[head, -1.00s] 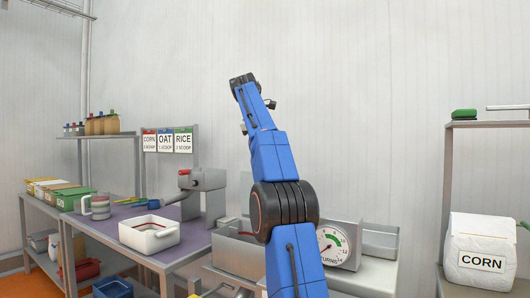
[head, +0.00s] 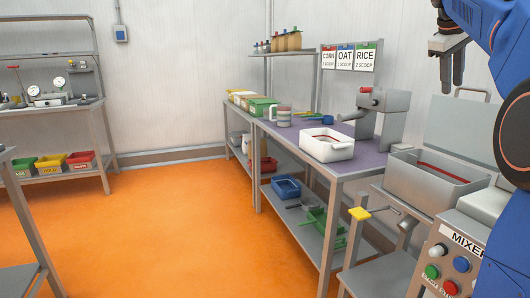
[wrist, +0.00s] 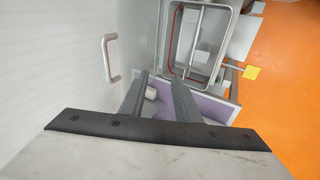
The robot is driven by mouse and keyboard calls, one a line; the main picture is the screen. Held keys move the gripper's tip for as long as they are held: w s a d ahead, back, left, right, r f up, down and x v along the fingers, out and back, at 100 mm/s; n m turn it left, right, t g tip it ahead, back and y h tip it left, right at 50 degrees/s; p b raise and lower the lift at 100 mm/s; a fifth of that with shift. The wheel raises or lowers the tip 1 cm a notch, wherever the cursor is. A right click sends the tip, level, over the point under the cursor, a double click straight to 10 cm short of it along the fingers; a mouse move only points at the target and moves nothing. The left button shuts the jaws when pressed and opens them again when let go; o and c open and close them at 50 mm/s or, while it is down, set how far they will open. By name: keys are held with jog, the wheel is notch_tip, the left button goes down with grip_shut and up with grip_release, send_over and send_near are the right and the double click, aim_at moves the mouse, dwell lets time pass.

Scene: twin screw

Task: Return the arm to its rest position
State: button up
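My blue arm (head: 457,18) is folded at the upper right of the head view, partly cut off by the frame edge. My gripper (head: 450,65) hangs from it, pointing down, above the mixer's open grey tub (head: 432,182). In the wrist view its two dark fingers (wrist: 160,82) stand apart with a gap between them.
The mixer's control panel (head: 452,262) and raised lid (head: 470,130) are close to my arm. A purple-topped bench (head: 300,133) holds a white bin (head: 327,146) and a grey machine (head: 385,115). The orange floor (head: 160,225) is clear at left.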

jog(key=s+a+f+m+t+y, duration=0.1)
jog(key=s+a+f+y, duration=0.1)
jog(key=s+a+f, duration=0.95)
jog(key=s+a+f+m+y, duration=0.1)
jog(key=s+a+f+y, duration=0.1)
jog(key=s+a+f, duration=1)
jog(key=s+f+m, duration=0.1)
jog(key=s+f, duration=0.5)
jog(key=f, duration=0.3)
jog(key=s+a+f, duration=0.1)
jog(key=s+f, duration=0.5)
jog(key=f, duration=0.4)
jog(key=shift+a+f+m+y, duration=0.15)
jog(key=shift+f+m+y, duration=0.05)
jog(key=shift+m+y, duration=0.2)
